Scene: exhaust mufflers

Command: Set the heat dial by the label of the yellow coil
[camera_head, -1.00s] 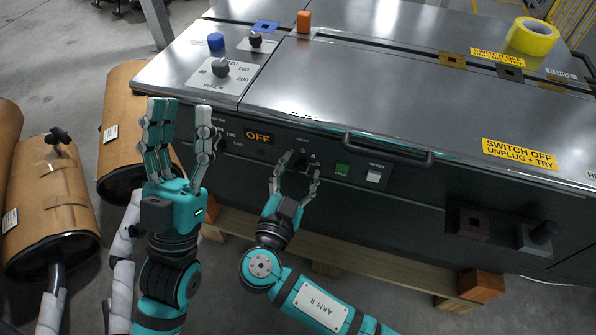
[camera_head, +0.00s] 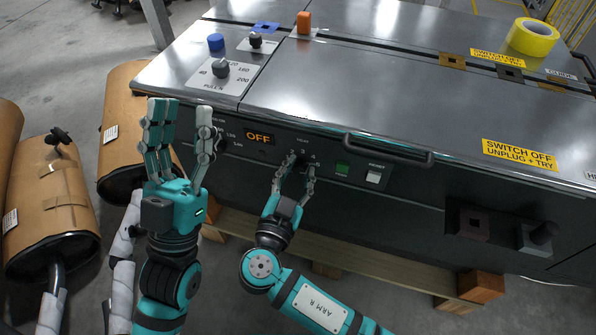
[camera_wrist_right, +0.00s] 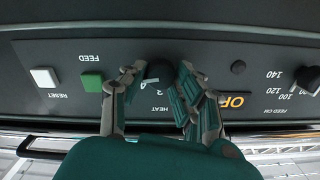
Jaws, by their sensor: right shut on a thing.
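The heat dial (camera_head: 300,161) is a dark knob on the machine's front panel, with its numbers partly covered by my fingers. My right gripper (camera_head: 299,168) is shut around the dial. In the right wrist view the dial (camera_wrist_right: 158,72) sits between the fingers, above the upside-down word HEAT. The yellow coil (camera_head: 532,37) lies on the machine top at the far right. A small white label (camera_head: 561,74) is near it, too small to read surely. My left gripper (camera_head: 186,125) is open and empty in front of the machine's left end.
An OFF display (camera_head: 259,137) is left of the dial; a green feed button (camera_head: 342,169) and white reset button (camera_head: 373,177) are to its right. A bar handle (camera_head: 390,150) juts out above.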

